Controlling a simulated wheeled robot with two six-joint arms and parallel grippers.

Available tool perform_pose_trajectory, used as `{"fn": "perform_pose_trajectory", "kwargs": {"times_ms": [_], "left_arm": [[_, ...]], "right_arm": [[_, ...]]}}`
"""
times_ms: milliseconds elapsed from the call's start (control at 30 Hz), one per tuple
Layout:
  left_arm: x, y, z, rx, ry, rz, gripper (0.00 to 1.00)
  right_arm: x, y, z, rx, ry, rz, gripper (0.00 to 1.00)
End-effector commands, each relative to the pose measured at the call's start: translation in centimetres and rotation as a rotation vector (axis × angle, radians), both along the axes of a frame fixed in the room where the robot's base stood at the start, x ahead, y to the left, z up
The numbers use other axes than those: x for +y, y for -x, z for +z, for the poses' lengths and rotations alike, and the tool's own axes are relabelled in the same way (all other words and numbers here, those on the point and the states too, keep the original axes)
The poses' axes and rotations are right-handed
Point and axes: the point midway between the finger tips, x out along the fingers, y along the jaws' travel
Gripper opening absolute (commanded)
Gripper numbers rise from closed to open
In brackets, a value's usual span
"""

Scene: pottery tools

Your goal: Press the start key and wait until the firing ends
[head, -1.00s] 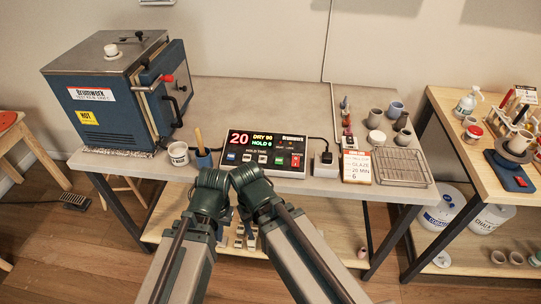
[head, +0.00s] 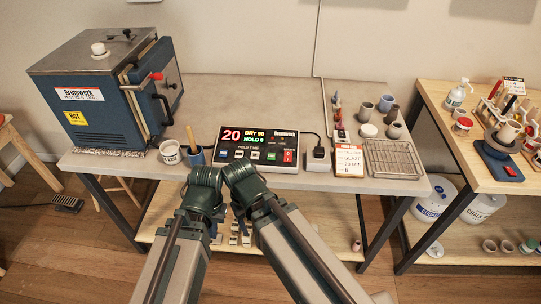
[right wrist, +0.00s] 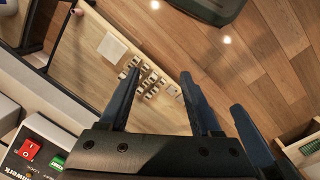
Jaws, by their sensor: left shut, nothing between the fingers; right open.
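The control box (head: 296,149) sits at the front of the grey worktop. Its display reads 20 in red, with DRY 90 and HOLD 6 lit beside it. A row of keys lies below the display, with a red switch (head: 288,156) at the right end. My right gripper (right wrist: 160,72) is open and empty, beside the box and above the lower shelf.
A white cup (head: 170,152) and a blue pot (head: 196,157) with a wooden handle stand left of the box. A black plug (head: 319,152), glaze card (head: 349,160), wire rack (head: 393,158) and small pots are to its right. The worktop behind the box is clear.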

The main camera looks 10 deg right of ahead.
Motion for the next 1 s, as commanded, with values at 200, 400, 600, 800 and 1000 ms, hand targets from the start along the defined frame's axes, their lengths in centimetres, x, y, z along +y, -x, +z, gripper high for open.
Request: {"fn": "perform_pose_trajectory", "kwargs": {"times_ms": [200,400,600,800,1000], "left_arm": [[0.0,0.0,0.0,0.0,0.0,0.0,0.0],[0.0,0.0,0.0,0.0,0.0,0.0,0.0],[0.0,0.0,0.0,0.0,0.0,0.0,0.0],[0.0,0.0,0.0,0.0,0.0,0.0,0.0],[0.0,0.0,0.0,0.0,0.0,0.0,0.0]], "right_arm": [[0.0,0.0,0.0,0.0,0.0,0.0,0.64],[0.0,0.0,0.0,0.0,0.0,0.0,0.39],[0.0,0.0,0.0,0.0,0.0,0.0,0.03],[0.0,0.0,0.0,0.0,0.0,0.0,0.0],[0.0,0.0,0.0,0.0,0.0,0.0,0.0]]}}
